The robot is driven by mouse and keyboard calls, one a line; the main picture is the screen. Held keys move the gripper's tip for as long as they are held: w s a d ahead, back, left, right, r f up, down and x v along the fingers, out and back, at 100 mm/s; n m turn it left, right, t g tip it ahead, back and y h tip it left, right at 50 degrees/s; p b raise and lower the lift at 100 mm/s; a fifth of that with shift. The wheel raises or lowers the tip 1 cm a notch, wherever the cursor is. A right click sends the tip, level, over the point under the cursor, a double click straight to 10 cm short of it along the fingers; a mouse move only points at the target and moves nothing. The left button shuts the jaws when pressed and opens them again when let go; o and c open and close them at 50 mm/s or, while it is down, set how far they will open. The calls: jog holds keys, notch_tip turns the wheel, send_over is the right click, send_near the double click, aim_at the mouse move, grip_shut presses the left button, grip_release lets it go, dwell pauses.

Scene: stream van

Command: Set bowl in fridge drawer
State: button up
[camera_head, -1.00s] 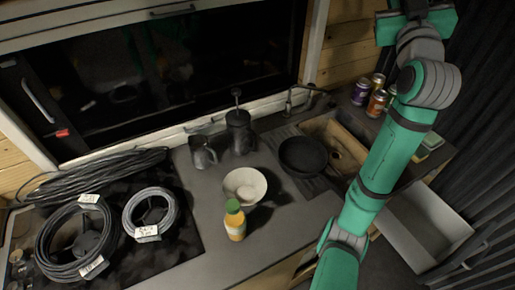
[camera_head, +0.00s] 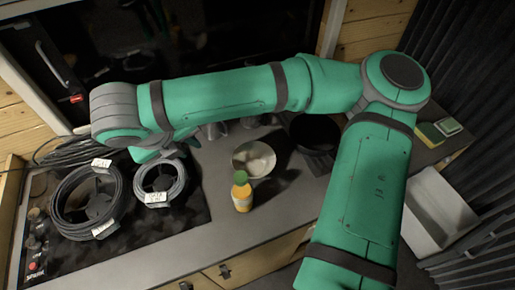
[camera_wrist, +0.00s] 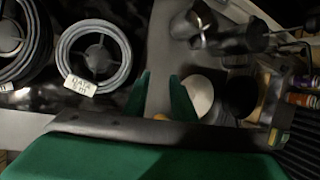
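The white bowl (camera_head: 254,160) sits upright on the grey counter, right behind a bottle. In the wrist view the bowl (camera_wrist: 201,95) is partly hidden behind the right-hand finger. The open fridge drawer (camera_head: 440,213) is a pale, empty-looking box low at the right, partly hidden by my arm. My gripper (camera_wrist: 160,98) shows two green fingers apart with nothing held between them. In the head view my gripper is mostly hidden by my arm, which reaches left across the counter; it is above the counter, left of the bowl.
A bottle with orange contents and a green cap (camera_head: 242,194) stands just in front of the bowl. A black pan (camera_head: 312,131) lies behind right. Cable coils (camera_head: 88,202) lie on the stove at left. A dark kettle-like jug (camera_wrist: 193,22) stands behind the bowl. The front counter is clear.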

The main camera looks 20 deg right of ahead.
jog(key=s+d+f+n+g+h, duration=0.2)
jog(key=s+d+f+h, duration=0.1)
jog(key=s+d, duration=0.25)
jog(key=shift+n, duration=0.3)
jog(key=shift+x, duration=5.7)
jog(key=shift+c, duration=0.3)
grip_shut()
